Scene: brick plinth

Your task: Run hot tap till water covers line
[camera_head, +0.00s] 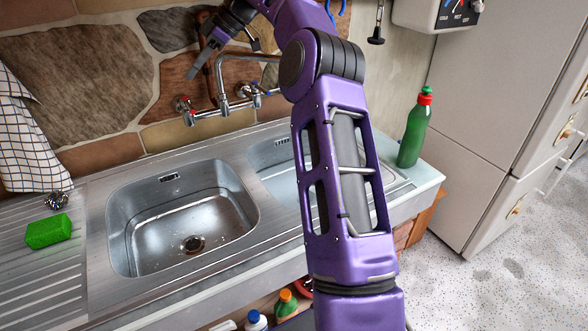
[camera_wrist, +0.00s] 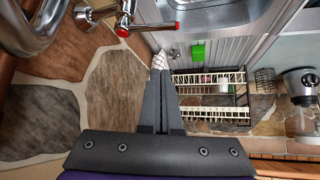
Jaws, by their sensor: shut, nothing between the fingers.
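The hot tap (camera_head: 183,104), marked red, is at the left end of the chrome wall mixer. In the wrist view its red-marked handle (camera_wrist: 150,28) is near the top, left of the fingertips. The blue-marked cold tap (camera_head: 257,101) is on the right, with the spout (camera_head: 222,98) between them. My gripper (camera_head: 191,74) is shut and empty, above the hot tap and apart from it; its fingers also show in the wrist view (camera_wrist: 160,62). The left sink basin (camera_head: 150,222) shows its drain and scattered drops, with no standing water visible. I cannot make out a line.
A green sponge (camera_head: 48,231) and a steel scourer (camera_head: 56,200) lie on the left drainboard. A green bottle (camera_head: 414,130) stands at the right end. A checked towel (camera_head: 25,140) hangs at left. My arm hides part of the right basin. A dish rack (camera_wrist: 210,95) shows in the wrist view.

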